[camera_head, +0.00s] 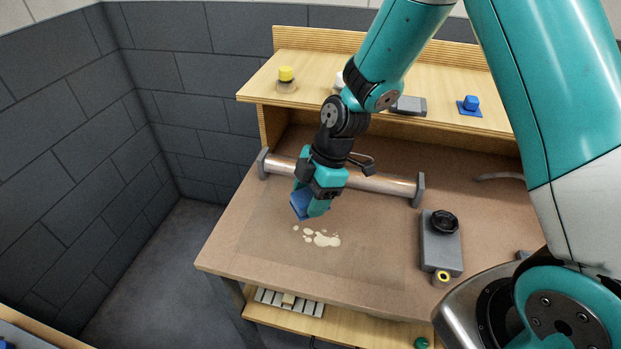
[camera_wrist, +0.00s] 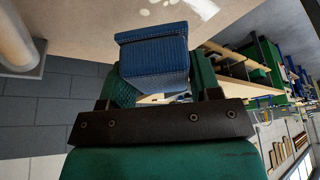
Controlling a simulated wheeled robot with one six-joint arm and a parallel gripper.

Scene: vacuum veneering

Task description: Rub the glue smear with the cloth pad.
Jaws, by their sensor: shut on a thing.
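My gripper (camera_head: 311,203) is shut on a blue cloth pad (camera_head: 300,205) and holds it over the table. In the wrist view the blue pad (camera_wrist: 155,55) sits between the two green fingers and sticks out past them. The glue smear (camera_head: 322,239) is a cream-coloured patch with several small blobs on the brown table (camera_head: 375,235). It lies just in front of the pad in the head view. Part of the smear (camera_wrist: 203,8) also shows at the top of the wrist view. The pad appears apart from the smear; its height above the table is hard to tell.
A metal roller bar (camera_head: 385,184) on end brackets runs behind my gripper. A grey device with a black knob (camera_head: 440,245) stands to the right, with a yellow-ringed part (camera_head: 442,277) in front. A raised shelf (camera_head: 435,95) at the back carries a yellow-capped jar (camera_head: 286,78) and a blue-knobbed piece (camera_head: 470,104).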

